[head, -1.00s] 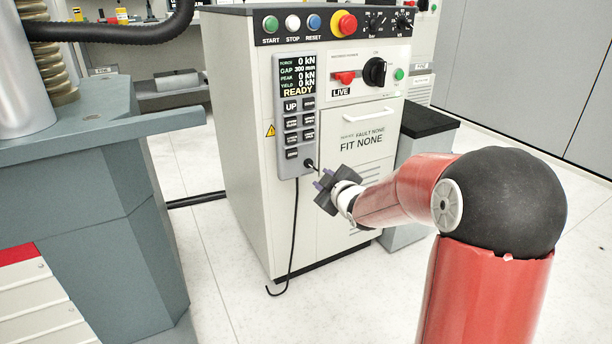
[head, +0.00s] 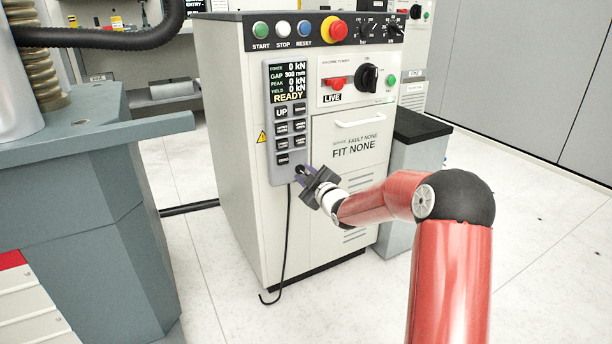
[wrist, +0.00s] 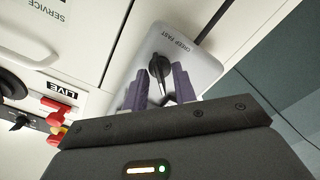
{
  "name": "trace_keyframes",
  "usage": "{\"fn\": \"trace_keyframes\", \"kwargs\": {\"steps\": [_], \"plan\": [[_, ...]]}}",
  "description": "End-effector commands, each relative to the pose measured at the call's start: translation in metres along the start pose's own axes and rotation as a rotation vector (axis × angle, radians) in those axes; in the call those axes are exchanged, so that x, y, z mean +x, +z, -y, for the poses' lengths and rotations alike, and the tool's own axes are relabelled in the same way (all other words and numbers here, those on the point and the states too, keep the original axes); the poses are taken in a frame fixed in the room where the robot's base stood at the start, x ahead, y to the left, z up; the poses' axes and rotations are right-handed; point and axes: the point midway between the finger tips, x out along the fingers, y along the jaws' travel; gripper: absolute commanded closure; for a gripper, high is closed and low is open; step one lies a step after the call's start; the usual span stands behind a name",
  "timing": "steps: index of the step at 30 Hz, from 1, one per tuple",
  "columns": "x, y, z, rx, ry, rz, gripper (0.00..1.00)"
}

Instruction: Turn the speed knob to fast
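The speed knob (wrist: 158,66) is a small black pointer knob at the foot of the grey control panel (wrist: 192,66), by the label CREEP FAST, which appears upside down in the wrist view. Its pointer is towards my gripper in that view. My gripper (wrist: 162,78) has two purple fingers, spread apart with one on each side of the knob. I cannot tell whether they touch it. In the head view my gripper (head: 302,172) is at the panel's lower end and largely hides the knob. The panel's display (head: 287,81) reads READY.
The panel hangs on a white cabinet (head: 235,130) with push buttons and a red emergency stop (head: 334,29) on top. A red switch (head: 336,83) and black rotary switch (head: 368,77) are above its door. A black cable (head: 287,240) hangs below. A blue-grey machine (head: 90,150) stands left.

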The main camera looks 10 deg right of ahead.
Motion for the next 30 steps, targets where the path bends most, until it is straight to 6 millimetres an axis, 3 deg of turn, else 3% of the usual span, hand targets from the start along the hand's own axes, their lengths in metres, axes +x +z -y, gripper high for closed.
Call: {"fn": "trace_keyframes", "kwargs": {"steps": [6, 13, 30], "plan": [[0.0005, 0.0002, 0.0002, 0.0, 0.0, 0.001, 0.73], [0.0003, 0.0002, 0.0001, 0.0, 0.0, 0.001, 1.0], [0.0, 0.0009, 0.0009, 0.106, -0.001, 0.001, 1.0]]}}
